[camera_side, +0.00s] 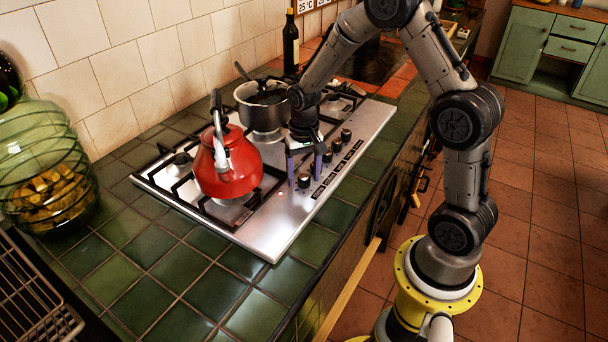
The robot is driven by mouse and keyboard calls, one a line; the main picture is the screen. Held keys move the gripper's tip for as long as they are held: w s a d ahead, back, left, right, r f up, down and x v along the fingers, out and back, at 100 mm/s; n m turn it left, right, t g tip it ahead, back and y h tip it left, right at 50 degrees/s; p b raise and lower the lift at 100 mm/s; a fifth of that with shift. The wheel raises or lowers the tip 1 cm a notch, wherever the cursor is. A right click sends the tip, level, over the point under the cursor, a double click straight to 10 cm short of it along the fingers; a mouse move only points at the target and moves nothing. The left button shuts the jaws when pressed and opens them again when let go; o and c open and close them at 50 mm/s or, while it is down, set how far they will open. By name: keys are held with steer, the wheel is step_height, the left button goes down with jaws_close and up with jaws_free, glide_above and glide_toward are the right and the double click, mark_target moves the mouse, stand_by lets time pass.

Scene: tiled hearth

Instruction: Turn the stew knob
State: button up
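A steel gas hob (270,245) has a row of dark knobs along its right side. My gripper (305,181) points down over this row, its two purple fingers spread apart. The nearest knob (304,181) shows between the fingertips, with small gaps on both sides; I cannot tell how far down around it they reach. Farther knobs (327,157), (337,146) and (346,134) stand behind to the right. A grey pot (262,117) with a dark utensil stands on a back burner. No label shows which knob is the stew knob.
A red kettle (228,175) stands on the near burner, left of my gripper. A dark bottle (291,45) stands at the back by the tiled wall. A green glass jar (45,165) stands at the left. The green tiled counter (160,300) in front is clear.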

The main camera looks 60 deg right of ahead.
step_height(320, 180, up, 14)
stand_by(0.7)
steer(key=shift+f, duration=0.1)
step_height(320, 180, up, 6)
steer(key=r+n+t, duration=0.1)
steer(key=t, duration=0.1)
glide_above(303, 177)
steer(key=s+a, duration=0.2)
steer(key=a, duration=0.1)
steer(key=s+a+r+n+t, duration=0.1)
steer(key=s+a+r, duration=0.2)
steer(key=s, duration=0.2)
steer(key=s+a+f+n+t, duration=0.1)
steer(key=s+n, duration=0.2)
steer(key=s, duration=0.3)
steer(key=s+a+f+n+t, duration=0.1)
steer(key=s+a+f+n, duration=0.1)
steer(key=s, duration=0.5)
steer(key=shift+s+a+n+t, duration=0.25)
steer(key=shift+s+n+t, duration=0.05)
steer(key=shift+n, duration=0.1)
